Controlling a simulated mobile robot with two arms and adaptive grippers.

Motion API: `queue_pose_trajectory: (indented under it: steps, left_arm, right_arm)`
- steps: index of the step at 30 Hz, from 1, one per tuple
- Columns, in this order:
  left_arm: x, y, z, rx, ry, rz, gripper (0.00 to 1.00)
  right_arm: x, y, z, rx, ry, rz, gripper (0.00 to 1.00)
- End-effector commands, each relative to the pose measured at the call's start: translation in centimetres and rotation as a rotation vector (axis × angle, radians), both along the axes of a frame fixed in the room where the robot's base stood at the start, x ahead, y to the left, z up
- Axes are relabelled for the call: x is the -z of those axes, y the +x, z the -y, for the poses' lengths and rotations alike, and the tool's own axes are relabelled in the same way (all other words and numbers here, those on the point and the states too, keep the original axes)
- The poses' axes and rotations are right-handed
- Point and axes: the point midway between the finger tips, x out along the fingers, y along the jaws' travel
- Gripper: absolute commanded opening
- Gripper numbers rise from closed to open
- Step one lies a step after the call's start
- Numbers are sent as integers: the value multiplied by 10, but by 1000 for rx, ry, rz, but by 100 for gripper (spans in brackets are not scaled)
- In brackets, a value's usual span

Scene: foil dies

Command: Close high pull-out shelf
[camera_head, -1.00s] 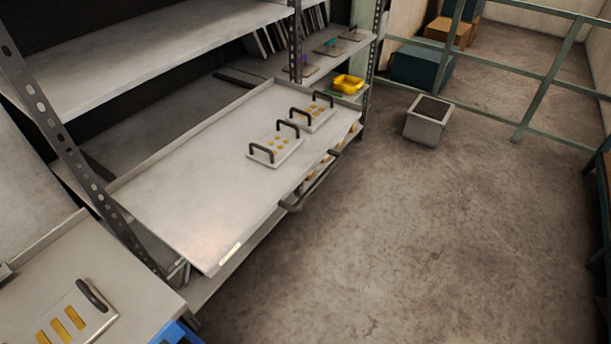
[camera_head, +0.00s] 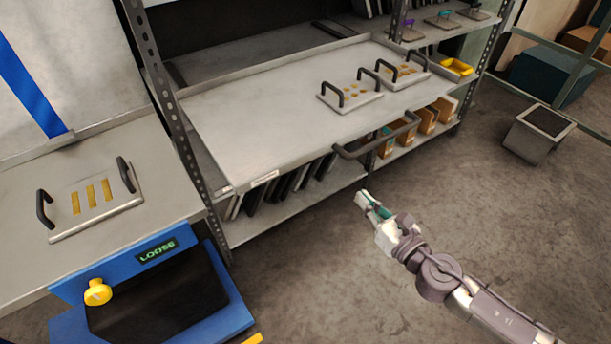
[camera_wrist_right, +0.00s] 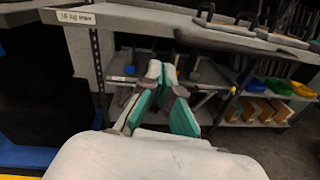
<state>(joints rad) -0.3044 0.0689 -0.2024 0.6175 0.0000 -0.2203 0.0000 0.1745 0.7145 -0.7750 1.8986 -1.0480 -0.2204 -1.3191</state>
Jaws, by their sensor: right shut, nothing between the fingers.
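The high pull-out shelf (camera_head: 260,125) is a pale metal tray that sticks out of the rack, with a dark bar handle (camera_head: 378,138) along its front. Two foil dies with dark handles lie on it, the nearer die (camera_head: 350,98) and the farther die (camera_head: 403,77). My right gripper (camera_head: 364,200) is shut and empty, in front of the shelf and apart from the handle. In the right wrist view the shut fingers (camera_wrist_right: 162,72) point toward the rack, below the shelf's front edge (camera_wrist_right: 140,20). My left gripper is not in view.
A blue machine (camera_head: 150,285) with a "LOOSE" display stands at lower left, beside a side table (camera_head: 25,180) bearing another die (camera_head: 92,205). Lower shelves hold dark plates and cardboard boxes (camera_head: 428,120). A grey bin (camera_head: 537,133) stands at right. Floor in front is clear.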

Motion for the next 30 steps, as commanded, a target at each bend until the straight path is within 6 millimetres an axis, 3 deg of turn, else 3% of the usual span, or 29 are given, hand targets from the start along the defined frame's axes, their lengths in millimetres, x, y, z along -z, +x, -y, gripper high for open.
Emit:
queue_pose_trajectory:
  steps: [3,7,21,30]
  left_arm:
    - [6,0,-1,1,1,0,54]
    - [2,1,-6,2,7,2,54]
    - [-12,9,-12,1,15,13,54]
    - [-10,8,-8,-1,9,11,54]
  right_arm:
    - [-18,-10,-13,-53,-79,105,0]
    - [-24,-5,-20,-59,-93,124,0]
    - [-24,71,-75,-58,-88,120,0]
    - [-22,99,-94,-58,-87,117,0]
